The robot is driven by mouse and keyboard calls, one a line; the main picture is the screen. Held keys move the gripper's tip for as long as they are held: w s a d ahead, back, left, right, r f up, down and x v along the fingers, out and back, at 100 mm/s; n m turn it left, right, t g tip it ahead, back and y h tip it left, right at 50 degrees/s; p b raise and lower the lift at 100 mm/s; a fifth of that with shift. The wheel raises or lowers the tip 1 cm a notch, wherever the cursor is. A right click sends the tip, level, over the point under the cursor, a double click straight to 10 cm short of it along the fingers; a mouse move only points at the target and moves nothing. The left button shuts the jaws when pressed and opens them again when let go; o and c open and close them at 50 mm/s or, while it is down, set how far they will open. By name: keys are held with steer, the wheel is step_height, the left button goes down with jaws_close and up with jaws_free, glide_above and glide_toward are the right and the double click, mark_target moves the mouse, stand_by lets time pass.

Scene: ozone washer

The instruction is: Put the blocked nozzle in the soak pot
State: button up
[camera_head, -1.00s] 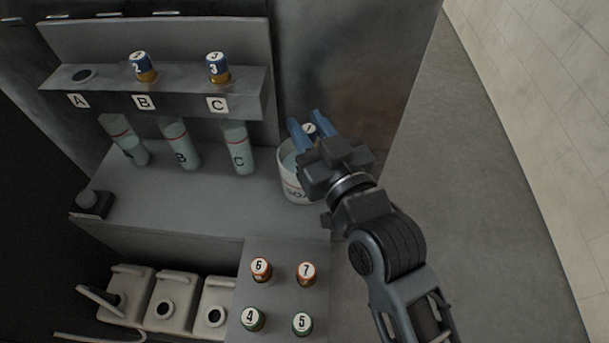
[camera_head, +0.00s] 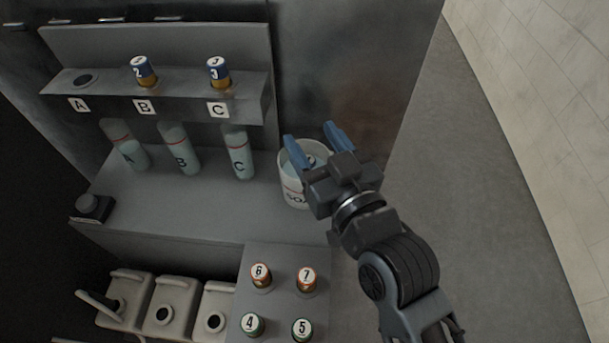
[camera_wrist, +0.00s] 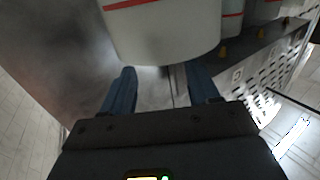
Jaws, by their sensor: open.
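The white soak pot (camera_head: 294,188), marked with letters starting "SO", stands on the ledge right of tube C and holds pale blue liquid. The blocked nozzle (camera_head: 311,159), with its light cap showing, sits low inside the pot between my fingers; its lower part is hidden. My gripper (camera_head: 311,136) is open, with its blue fingers spread apart at the pot's rim and nothing held between them.
The rack's hole A (camera_head: 86,80) is empty. Nozzle 2 (camera_head: 144,72) stands at B and nozzle 3 (camera_head: 218,72) at C, above tubes. Several numbered nozzles stand on a front block (camera_head: 283,297). White jugs (camera_head: 170,305) stand at lower left. Floor right of the pot is clear.

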steer(key=v, duration=0.5)
steer(key=shift+s+d, duration=0.15)
steer(key=shift+s, duration=0.15)
steer(key=s+d+f+m+h+p, duration=0.1)
steer(key=s+d+f+m+h, duration=0.1)
steer(key=s+d, duration=0.5)
steer(key=s+d+f+m+h+p, duration=0.1)
steer(key=s+d+f+h, duration=0.15)
steer(key=s+d, duration=0.4)
steer(key=s+d+r+m+h+p, duration=0.1)
steer(key=s+d+r+h, duration=0.1)
steer(key=s, duration=0.6)
steer(key=s+d+r+m+g+h+p, duration=0.1)
steer(key=s+d+r+h, duration=0.1)
steer(key=s, duration=0.6)
steer(key=shift+s+d+r+m, duration=0.3)
steer(key=shift+s+d+r, duration=0.1)
steer(key=shift+d+r, duration=0.4)
steer(key=shift+f, duration=0.15)
